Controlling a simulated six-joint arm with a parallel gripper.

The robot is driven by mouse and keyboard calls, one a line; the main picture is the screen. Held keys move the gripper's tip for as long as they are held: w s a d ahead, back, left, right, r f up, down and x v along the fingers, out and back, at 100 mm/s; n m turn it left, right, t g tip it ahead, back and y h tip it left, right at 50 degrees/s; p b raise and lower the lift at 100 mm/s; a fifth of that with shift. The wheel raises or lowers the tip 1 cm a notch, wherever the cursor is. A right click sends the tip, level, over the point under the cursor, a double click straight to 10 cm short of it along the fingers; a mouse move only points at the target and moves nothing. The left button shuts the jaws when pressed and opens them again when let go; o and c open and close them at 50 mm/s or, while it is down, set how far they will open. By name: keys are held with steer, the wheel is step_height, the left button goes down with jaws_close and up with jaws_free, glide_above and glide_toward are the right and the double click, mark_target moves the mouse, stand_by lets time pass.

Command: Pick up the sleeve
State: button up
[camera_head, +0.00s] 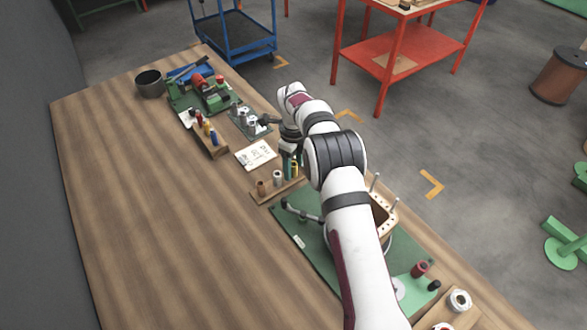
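No object can be told for sure as the sleeve. Candidates are two small upright cylinders on a low wooden strip (264,197): a brown one (262,188) and a pale grey one (277,177). My gripper (291,168) points down over the right end of this strip, just right of the grey cylinder. My wrist and arm partly hide it. Small teal and yellow parts show at its fingers, too small to tell whether they are held or stand behind. I cannot tell if the fingers are open or shut.
A white paper sheet (255,155) lies behind the strip. A wooden block with coloured cylinders (213,144), a metal plate with fittings (249,124) and a green machine (209,95) stand farther back. A green mat (309,258) lies under my arm. The table's left side is clear.

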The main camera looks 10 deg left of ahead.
jaws_close()
step_height(320, 180, up, 4)
steer(key=shift+r, duration=0.15)
steer(key=d+r, duration=0.2)
steer(key=d, duration=0.1)
steer(key=s+d+r, duration=0.1)
steer(key=d+r, duration=0.1)
steer(key=d, duration=0.2)
steer(key=s+d+r, duration=0.1)
steer(key=d+r, duration=0.1)
steer(key=d, duration=0.2)
steer(key=shift+s+d+r, duration=0.1)
steer(key=shift+d+r, duration=0.15)
steer(key=shift+r, duration=0.1)
